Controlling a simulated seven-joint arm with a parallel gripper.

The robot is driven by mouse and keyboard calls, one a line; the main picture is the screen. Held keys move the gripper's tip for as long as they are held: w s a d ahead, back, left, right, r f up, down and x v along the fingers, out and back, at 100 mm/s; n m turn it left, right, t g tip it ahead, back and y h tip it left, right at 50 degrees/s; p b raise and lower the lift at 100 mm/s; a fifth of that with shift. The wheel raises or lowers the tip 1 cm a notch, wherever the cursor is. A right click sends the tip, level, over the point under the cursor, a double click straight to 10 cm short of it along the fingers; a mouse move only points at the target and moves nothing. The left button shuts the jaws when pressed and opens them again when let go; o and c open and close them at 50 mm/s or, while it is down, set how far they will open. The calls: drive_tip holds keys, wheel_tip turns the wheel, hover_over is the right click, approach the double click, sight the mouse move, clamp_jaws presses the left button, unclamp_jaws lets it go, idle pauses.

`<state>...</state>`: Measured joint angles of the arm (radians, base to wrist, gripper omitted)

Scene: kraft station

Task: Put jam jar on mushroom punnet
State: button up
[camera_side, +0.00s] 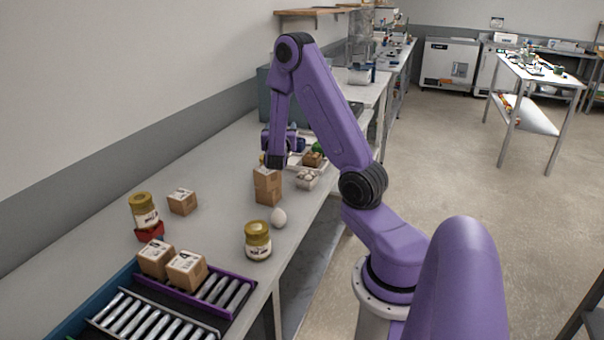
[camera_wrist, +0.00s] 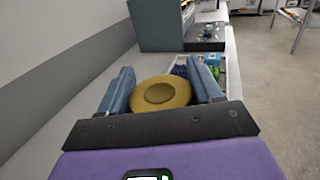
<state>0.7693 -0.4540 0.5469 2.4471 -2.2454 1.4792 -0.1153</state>
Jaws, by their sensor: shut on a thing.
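My gripper (camera_wrist: 160,76) is shut on a gold-lidded jar (camera_wrist: 160,93), seen from above between the two blue fingers in the wrist view. The jar's body and label are hidden there, so I cannot read what it contains. In the side view my wrist hides nearly all of the held jar behind the cardboard boxes. The mushroom punnet (camera_side: 306,180), a small carton with pale rounded tops, stands on the bench just right of my wrist in the side view. I cannot make it out in the wrist view.
Stacked cardboard boxes (camera_side: 267,187) and a white egg (camera_side: 278,217) stand in front of my wrist. Another gold-lidded jar (camera_side: 257,241) is near the bench edge; one (camera_side: 144,211) stands on a red item. A filled tray (camera_wrist: 213,72) lies beyond the gripper. Boxes sit by a roller rack (camera_side: 160,318).

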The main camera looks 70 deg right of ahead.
drive_tip(key=s+d+m+g+h, duration=0.1)
drive_tip(key=s+d+m+g, duration=0.1)
drive_tip(key=s+d+g, duration=0.3)
drive_tip(key=shift+t, duration=0.7)
drive_tip(key=shift+s+d+f, duration=0.2)
drive_tip(key=shift+f, duration=1.15)
drive_tip(key=shift+s+d+f, duration=0.2)
drive_tip(key=shift+d+f, duration=0.05)
drive_tip(key=shift+f, duration=1.05)
drive_tip(key=shift+s+d+f, duration=0.2)
drive_tip(key=shift+f, duration=1.15)
drive_tip(key=shift+f, duration=0.1)
drive_tip(key=o, duration=1.3)
drive_tip(key=shift+f, duration=0.1)
drive_tip(key=shift+o, duration=0.2)
